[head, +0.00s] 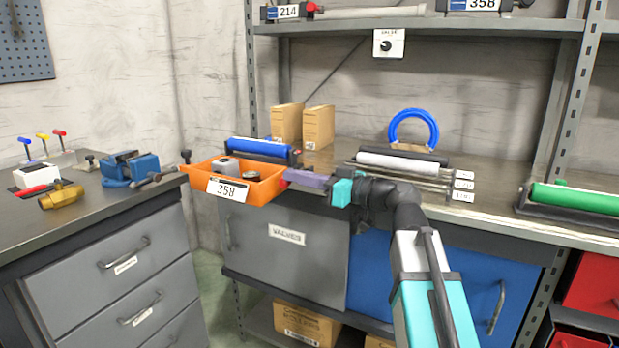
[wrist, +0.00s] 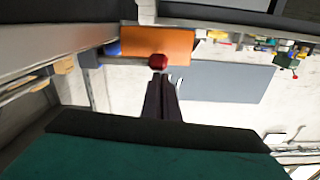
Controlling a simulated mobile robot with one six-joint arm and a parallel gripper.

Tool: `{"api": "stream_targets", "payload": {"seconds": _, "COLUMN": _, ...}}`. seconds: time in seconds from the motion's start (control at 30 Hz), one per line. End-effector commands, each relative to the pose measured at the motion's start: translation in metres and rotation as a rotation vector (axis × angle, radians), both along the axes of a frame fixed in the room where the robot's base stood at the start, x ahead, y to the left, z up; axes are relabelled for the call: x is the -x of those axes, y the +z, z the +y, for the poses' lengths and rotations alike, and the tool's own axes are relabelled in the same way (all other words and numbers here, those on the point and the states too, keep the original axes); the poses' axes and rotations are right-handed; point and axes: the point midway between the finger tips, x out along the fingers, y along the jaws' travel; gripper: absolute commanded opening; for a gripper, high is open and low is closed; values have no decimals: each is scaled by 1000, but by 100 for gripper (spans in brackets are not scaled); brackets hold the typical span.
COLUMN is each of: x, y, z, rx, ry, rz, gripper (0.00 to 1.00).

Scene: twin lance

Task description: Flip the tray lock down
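The orange tray (head: 268,188), labelled 358, sits at the bench's front edge in the head view. It also shows at the top of the wrist view (wrist: 140,38). I cannot tell for certain that this is the tray lock. My gripper's fingers look shut together and hold nothing visible. In the head view my gripper (head: 290,177) points left at the tray's right side. Whether it touches the knob cannot be told.
A blue roller (head: 262,146) lies behind the tray. A white roller (head: 402,163) and a blue ring (head: 414,128) are to the right. A blue vise (head: 130,168) stands on the left bench. The bench front with cabinet doors is below my arm.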

Motion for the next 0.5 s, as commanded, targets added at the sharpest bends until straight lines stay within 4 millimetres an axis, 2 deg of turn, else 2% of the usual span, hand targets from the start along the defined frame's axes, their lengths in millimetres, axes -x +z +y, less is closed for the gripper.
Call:
{"api": "stream_targets", "payload": {"seconds": 0.3, "x": 1, "y": -3, "z": 3, "rx": 6, "ry": 7, "rz": 4, "gripper": 0}}
{"api": "stream_targets", "payload": {"seconds": 0.5, "x": 2, "y": 8, "z": 1, "rx": 5, "ry": 6, "rz": 2, "gripper": 0}}
